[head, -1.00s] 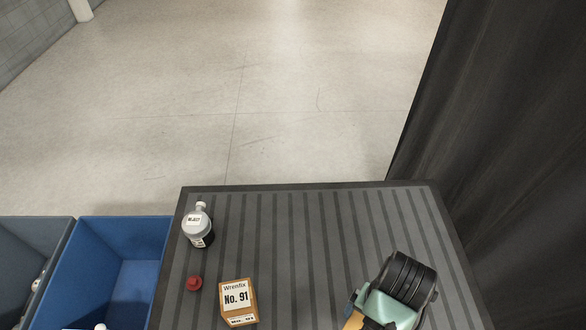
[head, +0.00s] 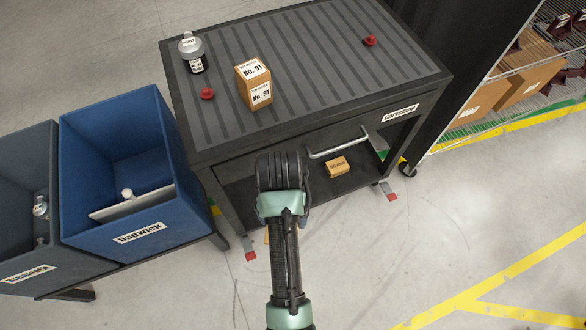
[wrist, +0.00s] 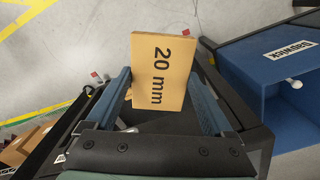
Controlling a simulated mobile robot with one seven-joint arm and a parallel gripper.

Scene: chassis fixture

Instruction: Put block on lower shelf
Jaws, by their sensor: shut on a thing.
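My gripper (wrist: 158,78) is shut on a tan block (wrist: 160,62) marked "20 mm", held between the two blue fingers in the wrist view. In the head view my arm hides most of the gripper; a small orange patch (head: 266,237) beside the arm may be the block. The gripper appears low in front of the cart. The cart's dark lower shelf (head: 318,190) lies below the top and drawer. A small labelled tan box (head: 337,167) stands on it, right of my arm.
A drawer handle (head: 338,144) juts out above the shelf. The cart top (head: 310,60) holds a No. 91 box (head: 254,84), a bottle (head: 192,53) and red knobs (head: 207,93). A blue bin (head: 125,170) and grey bin (head: 28,210) stand left. The floor right of my arm is clear.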

